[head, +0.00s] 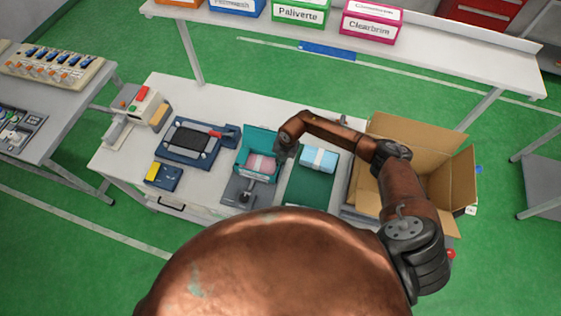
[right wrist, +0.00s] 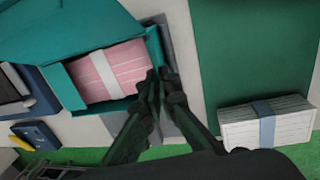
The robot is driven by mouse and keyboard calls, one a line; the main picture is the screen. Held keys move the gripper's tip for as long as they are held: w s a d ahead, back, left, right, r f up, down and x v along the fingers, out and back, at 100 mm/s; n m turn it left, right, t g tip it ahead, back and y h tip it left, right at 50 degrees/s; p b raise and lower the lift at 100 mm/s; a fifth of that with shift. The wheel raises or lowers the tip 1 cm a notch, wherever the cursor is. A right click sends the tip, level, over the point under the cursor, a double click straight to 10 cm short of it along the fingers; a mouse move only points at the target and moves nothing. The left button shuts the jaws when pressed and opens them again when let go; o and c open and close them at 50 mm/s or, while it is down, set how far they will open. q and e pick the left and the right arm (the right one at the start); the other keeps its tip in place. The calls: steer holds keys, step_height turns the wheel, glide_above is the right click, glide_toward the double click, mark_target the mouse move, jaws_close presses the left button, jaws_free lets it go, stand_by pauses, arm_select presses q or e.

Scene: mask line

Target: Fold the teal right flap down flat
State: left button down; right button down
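The teal box (head: 248,142) stands open on the white table, with a banded pink stack (head: 262,164) inside. In the right wrist view the box (right wrist: 75,30) has a broad teal panel raised at its back, and the pink stack (right wrist: 112,70) lies within its walls. A narrow teal strip (right wrist: 154,45) runs along the box's right side; I cannot tell if it is the right flap or the wall. My right gripper (right wrist: 160,76) is at this right edge, its fingertips close together; touching is unclear. It also shows in the head view (head: 281,152). My left gripper is not in view.
A pale banded pack (head: 319,158) lies on a green mat (head: 300,190) right of the box. An open cardboard carton (head: 400,130) stands farther right, partly behind my arm. A dark blue device (head: 190,140) is on the left. A shelf (head: 440,45) with labelled boxes stands behind.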

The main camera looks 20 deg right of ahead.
steer(key=shift+w, duration=0.15)
steer(key=shift+w+a+h, duration=0.1)
steer(key=shift+h, duration=0.2)
steer(key=shift+w+a+g+h+b, duration=0.1)
steer(key=shift+g+h+b, duration=0.2)
steer(key=shift+b, duration=0.2)
steer(key=g+h+b, duration=0.1)
steer(key=b, duration=0.1)
steer(key=a+h+b, duration=0.1)
steer(key=b, duration=0.1)
steer(key=w+g+h+b, duration=0.1)
steer(key=b, duration=0.2)
steer(key=shift+a+f+g+h, duration=0.2)
steer(key=shift+f+g+h, duration=0.1)
steer(key=shift+h, duration=0.1)
arm_select(q)
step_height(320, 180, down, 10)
steer(key=b, duration=0.2)
arm_select(e)
steer(key=shift+a+r+g+h, duration=0.1)
steer(key=shift+a+g+h, duration=0.05)
steer(key=shift+g+h, duration=0.3)
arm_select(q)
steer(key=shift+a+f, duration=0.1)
arm_select(e)
steer(key=c, duration=2.6)
jaws_free()
steer(key=shift+c, duration=0.2)
